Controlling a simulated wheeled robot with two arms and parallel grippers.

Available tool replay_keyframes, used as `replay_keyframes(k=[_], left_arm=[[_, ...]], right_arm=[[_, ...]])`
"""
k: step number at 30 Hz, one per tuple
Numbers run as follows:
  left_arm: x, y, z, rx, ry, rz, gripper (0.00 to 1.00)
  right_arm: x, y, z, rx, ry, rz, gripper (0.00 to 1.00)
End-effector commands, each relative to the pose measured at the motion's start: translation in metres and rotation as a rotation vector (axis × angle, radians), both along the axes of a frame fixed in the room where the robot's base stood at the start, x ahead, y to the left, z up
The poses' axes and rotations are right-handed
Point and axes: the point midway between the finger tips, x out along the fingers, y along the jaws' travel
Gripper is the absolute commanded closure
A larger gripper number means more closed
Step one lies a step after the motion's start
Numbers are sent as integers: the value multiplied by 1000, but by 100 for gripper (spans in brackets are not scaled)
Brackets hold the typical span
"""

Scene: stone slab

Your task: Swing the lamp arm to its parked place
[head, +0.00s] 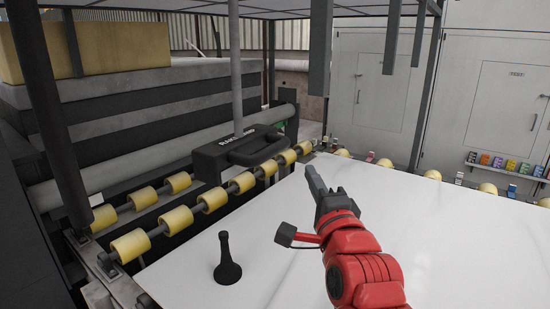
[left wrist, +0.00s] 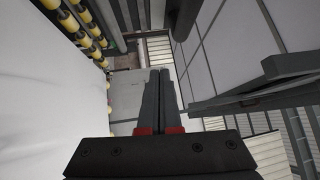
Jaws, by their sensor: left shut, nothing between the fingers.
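I cannot single out the lamp arm for certain. In the head view a dark bar (head: 320,45) hangs from the top, left of another dark hanging bar (head: 391,35). My left gripper (head: 314,178), on its red arm, is above the white slab (head: 300,255), fingers pointing up and away. It is below the hanging bars and appears apart from them. In the left wrist view its two fingers (left wrist: 159,75) lie together with nothing between them. A dark-edged panel (left wrist: 270,85) shows to their right; I cannot tell what it is. My right gripper is not in view.
A black case (head: 240,150) sits by yellow rollers (head: 212,199) along the slab's left side, with a grey pole (head: 237,70) above it. A black cone-shaped piece (head: 227,262) stands on the slab. White cabinets (head: 490,95) stand behind.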

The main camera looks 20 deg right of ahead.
Motion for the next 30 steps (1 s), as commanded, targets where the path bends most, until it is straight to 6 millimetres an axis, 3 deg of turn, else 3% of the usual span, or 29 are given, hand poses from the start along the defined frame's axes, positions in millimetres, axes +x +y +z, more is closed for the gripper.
replay_keyframes(k=[1,3,6,17,23,30], left_arm=[[-17,-1,9,-3,32,6,100],[-32,3,11,2,80,20,100],[-45,6,9,10,127,31,100],[-48,8,9,12,142,36,100],[-36,9,11,14,141,40,100],[11,7,15,16,139,42,100]], right_arm=[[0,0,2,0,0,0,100],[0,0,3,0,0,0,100],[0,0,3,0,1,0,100],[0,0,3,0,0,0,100],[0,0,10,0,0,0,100],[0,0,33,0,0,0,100]])
